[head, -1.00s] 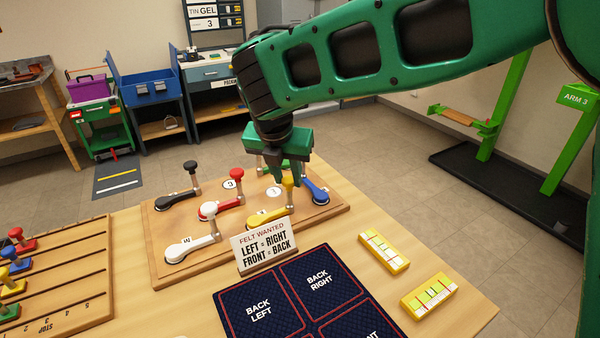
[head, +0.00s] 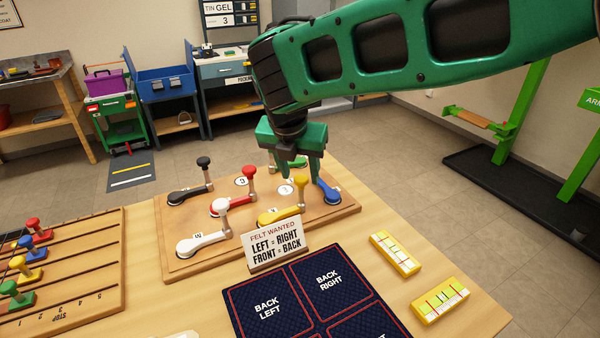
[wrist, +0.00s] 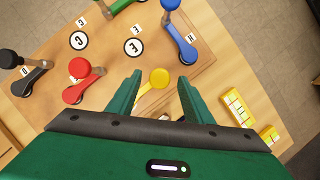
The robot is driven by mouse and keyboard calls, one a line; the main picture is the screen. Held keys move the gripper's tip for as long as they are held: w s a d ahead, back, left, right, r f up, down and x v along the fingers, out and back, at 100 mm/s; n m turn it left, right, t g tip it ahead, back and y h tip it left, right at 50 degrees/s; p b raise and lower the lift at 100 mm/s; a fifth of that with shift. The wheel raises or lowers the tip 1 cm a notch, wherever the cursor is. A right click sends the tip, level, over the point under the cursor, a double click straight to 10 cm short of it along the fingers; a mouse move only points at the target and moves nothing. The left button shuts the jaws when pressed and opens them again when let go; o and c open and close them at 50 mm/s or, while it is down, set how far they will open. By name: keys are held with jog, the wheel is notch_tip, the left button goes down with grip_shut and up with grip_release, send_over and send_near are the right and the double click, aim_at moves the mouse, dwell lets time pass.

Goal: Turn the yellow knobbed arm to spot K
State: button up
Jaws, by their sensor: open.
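The yellow knobbed arm (head: 280,215) lies on the wooden board, with its upright post and yellow knob at its right end in the head view. My gripper (head: 301,176) is open just above and around this knob, without gripping it. In the wrist view the yellow knob (wrist: 159,77) shows between the two open fingertips (wrist: 160,84); part of the arm below it is hidden by my gripper. Round and square letter labels lie on the board. I cannot make out a K on any of them.
Close by stand a blue knobbed arm (head: 326,191), a red one (head: 231,206), a white one (head: 203,242), a black one (head: 188,194) and a partly hidden green one. A felt sign (head: 274,245) stands in front. Yellow blocks (head: 394,254) lie to the right.

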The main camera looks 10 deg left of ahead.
jog(key=v, duration=1)
jog(key=w+d+f+m+g+h, duration=0.15)
jog(key=d+m, duration=0.35)
jog(key=d, duration=0.5)
jog(key=w+d+m+y, duration=0.1)
jog(key=w+d+m, duration=0.3)
jog(key=d, duration=0.6)
jog(key=s+d+f+m+g, duration=0.1)
jog(key=s+d+m, duration=0.1)
jog(key=d+m, duration=0.45)
jog(key=s+d+f+m, duration=0.2)
jog(key=d+m, duration=0.1)
jog(key=d, duration=0.7)
jog(key=s+d+f+m+g, duration=0.1)
jog(key=s+d+f+m, duration=0.3)
jog(key=s+d+m, duration=0.85)
jog(key=s+d+f+m, duration=0.2)
jog(key=s+m, duration=0.3)
jog(key=s, duration=0.1)
jog(key=s+d+f+m+y, duration=0.1)
jog(key=s+d+f+m, duration=0.1)
jog(key=s+m, duration=0.3)
jog(key=shift+s+f+g, duration=0.35)
jog(key=shift+s+g, duration=0.1)
jog(key=shift+s, duration=0.3)
